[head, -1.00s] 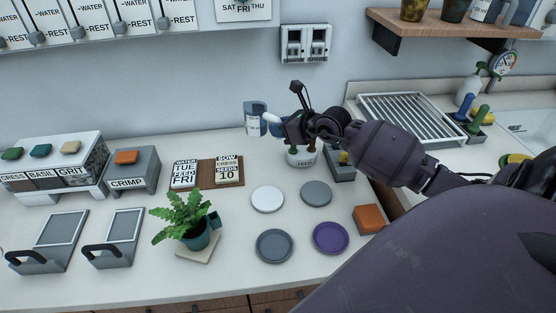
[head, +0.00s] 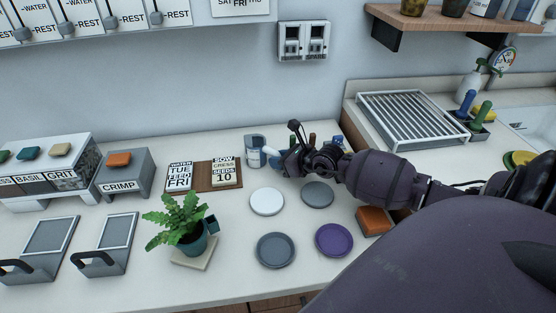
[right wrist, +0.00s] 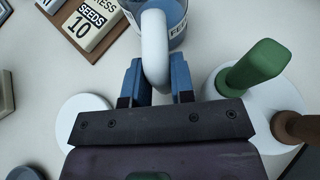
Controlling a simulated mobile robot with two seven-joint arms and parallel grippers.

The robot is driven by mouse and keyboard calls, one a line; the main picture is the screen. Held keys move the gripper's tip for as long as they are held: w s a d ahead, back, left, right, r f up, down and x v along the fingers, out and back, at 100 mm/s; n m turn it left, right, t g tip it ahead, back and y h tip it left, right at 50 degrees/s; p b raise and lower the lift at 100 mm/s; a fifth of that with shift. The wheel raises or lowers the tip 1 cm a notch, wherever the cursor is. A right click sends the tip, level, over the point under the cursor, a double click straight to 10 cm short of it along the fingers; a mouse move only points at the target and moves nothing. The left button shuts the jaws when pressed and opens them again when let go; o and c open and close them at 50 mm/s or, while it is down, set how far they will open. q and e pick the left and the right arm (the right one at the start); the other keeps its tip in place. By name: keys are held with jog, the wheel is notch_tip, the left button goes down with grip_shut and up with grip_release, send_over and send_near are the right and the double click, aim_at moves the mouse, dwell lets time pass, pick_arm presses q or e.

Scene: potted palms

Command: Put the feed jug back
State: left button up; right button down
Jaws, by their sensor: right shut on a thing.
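The feed jug (head: 254,148) is a blue-grey, see-through vessel with a white handle and a label, at the back of the counter by the wall. In the right wrist view the jug (right wrist: 178,18) is at the top, its label partly cut off. My right gripper (head: 276,158) has its blue fingers closed on the white handle; the fingers (right wrist: 155,82) show on both sides of it in the right wrist view. The jug looks roughly upright and low over the counter; I cannot tell whether it touches. My left gripper is out of view.
Green and brown-handled tools (right wrist: 255,66) stand close right of the gripper. Cards on a wooden board (head: 204,185) lie left of the jug. A white plate (head: 267,201), a grey plate (head: 317,194) and a potted fern (head: 180,225) stand nearer. An orange block (head: 374,220) sits under my forearm.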

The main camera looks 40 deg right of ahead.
jog(key=shift+r, duration=0.1)
jog(key=c, duration=1)
grip_release()
jog(key=shift+o, duration=0.2)
jog(key=shift+s+r, duration=0.1)
jog(key=shift+s, duration=0.05)
jog(key=p+v, duration=0.2)
jog(key=v, duration=0.8)
jog(key=shift+v, duration=0.85)
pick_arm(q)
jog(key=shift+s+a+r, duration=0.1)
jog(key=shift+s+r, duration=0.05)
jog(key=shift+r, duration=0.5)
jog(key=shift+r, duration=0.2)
